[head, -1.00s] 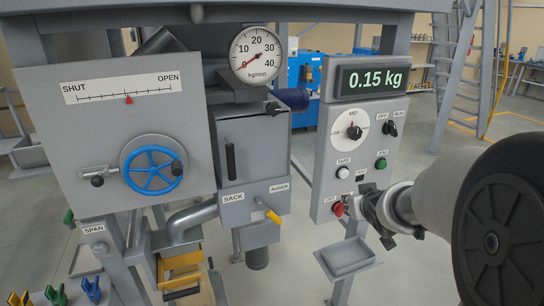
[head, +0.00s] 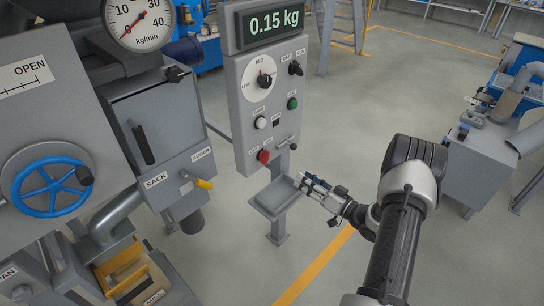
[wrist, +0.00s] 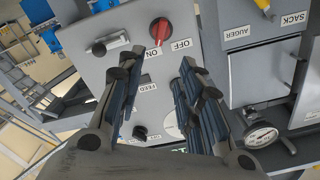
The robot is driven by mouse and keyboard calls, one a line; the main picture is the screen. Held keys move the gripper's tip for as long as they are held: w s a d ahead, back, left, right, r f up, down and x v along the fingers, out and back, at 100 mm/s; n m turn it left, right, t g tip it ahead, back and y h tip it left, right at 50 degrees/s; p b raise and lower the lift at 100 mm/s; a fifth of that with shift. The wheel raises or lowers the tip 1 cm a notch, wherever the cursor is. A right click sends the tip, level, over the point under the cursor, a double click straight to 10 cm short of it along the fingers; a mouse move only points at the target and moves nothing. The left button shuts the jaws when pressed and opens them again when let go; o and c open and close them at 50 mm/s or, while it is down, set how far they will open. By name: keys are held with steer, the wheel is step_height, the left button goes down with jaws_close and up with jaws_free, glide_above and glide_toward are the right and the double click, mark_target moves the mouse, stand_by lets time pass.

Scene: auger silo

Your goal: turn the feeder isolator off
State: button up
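The feeder isolator appears to be the red knob (head: 264,156) low on the grey control panel (head: 240,100), between small OFF and ON labels. In the wrist view the red knob (wrist: 160,29) stands beyond my fingertips, near the top, with OFF and ON labels below it. My gripper (head: 318,188) is below and to the right of the knob, beside the small tray, apart from the panel. In the wrist view my gripper (wrist: 158,75) is open and empty.
A grey lever (head: 288,142) sits right of the red knob. The small grey tray (head: 277,196) juts out below the panel, close to my gripper. A yellow-handled auger lever (head: 204,184) is at the left.

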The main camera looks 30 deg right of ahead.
mark_target(269, 157)
steer(key=b+x, duration=0.3)
steer(key=x, duration=1.4)
steer(key=shift+c, duration=0.5)
jaws_close()
